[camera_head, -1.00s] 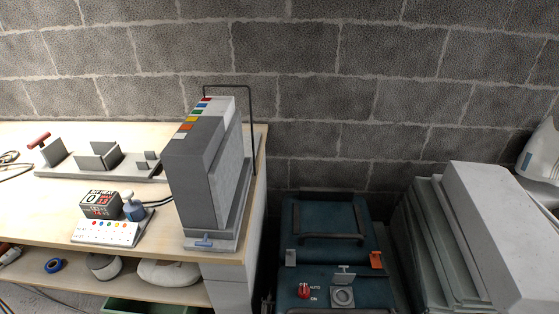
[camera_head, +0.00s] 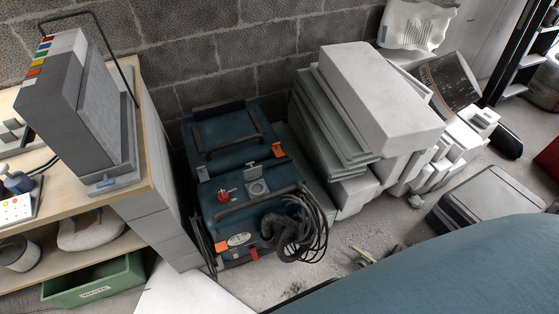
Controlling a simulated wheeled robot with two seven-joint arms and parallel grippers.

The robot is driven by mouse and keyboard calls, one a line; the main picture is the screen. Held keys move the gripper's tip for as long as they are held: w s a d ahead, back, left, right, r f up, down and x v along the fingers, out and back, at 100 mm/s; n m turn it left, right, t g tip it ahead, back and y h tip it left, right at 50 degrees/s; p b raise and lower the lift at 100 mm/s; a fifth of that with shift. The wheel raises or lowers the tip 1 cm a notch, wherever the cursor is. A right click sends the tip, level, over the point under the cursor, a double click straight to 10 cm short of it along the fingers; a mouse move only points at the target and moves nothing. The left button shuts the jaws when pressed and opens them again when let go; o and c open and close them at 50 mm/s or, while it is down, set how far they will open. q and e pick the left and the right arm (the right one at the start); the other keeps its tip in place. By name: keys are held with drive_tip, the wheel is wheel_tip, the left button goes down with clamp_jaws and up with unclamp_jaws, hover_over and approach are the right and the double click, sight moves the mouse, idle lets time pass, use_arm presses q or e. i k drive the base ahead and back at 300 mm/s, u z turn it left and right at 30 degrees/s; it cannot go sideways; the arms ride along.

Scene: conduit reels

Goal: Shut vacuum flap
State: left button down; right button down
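The vacuum (camera_head: 226,160) is a dark teal box-shaped machine standing on the floor between the workbench and stacked grey slabs. On its top is a round grey socket (camera_head: 258,188) with a small grey flap (camera_head: 251,168) standing up behind it, so the flap looks raised. A red knob (camera_head: 223,197) sits left of the socket. A black coiled hose or cable (camera_head: 299,229) hangs at the vacuum's front right. Neither of my grippers is in view.
The workbench (camera_head: 150,160) with a tall grey block (camera_head: 75,110) stands to the left. A green crate (camera_head: 95,283) lies below it. Stacked slabs (camera_head: 375,100) crowd the vacuum's right. A large teal surface (camera_head: 450,275) fills the lower right. Some floor (camera_head: 345,260) is bare in front.

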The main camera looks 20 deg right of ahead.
sight(253, 174)
drive_tip(key=u, duration=0.15)
drive_tip(key=k, duration=0.25)
drive_tip(key=z, duration=1.5)
drive_tip(key=i, duration=0.8)
drive_tip(key=u, duration=0.2)
